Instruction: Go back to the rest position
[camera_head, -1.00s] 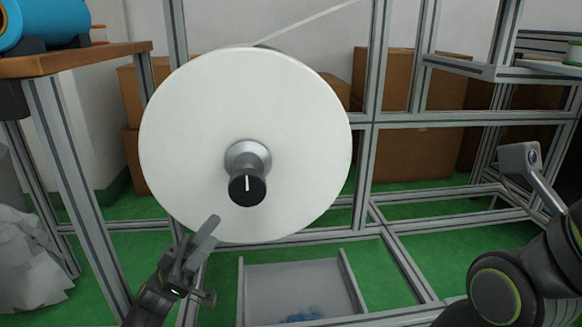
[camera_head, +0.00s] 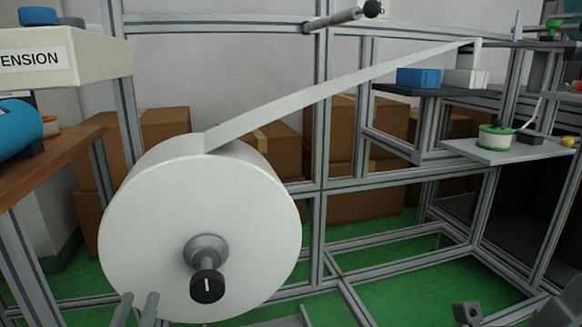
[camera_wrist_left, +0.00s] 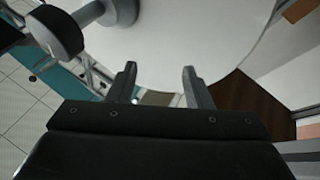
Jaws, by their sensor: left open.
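My left gripper (camera_head: 137,308) shows only its fingertips at the bottom left of the head view, in front of the lower part of a big white roll (camera_head: 160,235). The fingers are apart with nothing between them. In the left wrist view the same gripper (camera_wrist_left: 158,80) is open and empty, and the white roll (camera_wrist_left: 210,35) fills the space past its fingers. I cannot tell the exact gap to the roll. A small grey part of my right arm shows at the bottom right of the head view; no right fingers show.
The roll sits on a spindle with a black knob (camera_head: 207,287). A white web (camera_head: 340,88) runs from it up to the right. A metal frame (camera_head: 318,150) stands behind. A wooden table (camera_head: 60,160) is at left, and a shelf (camera_head: 500,152) with a green-ended spool (camera_head: 496,138) at right.

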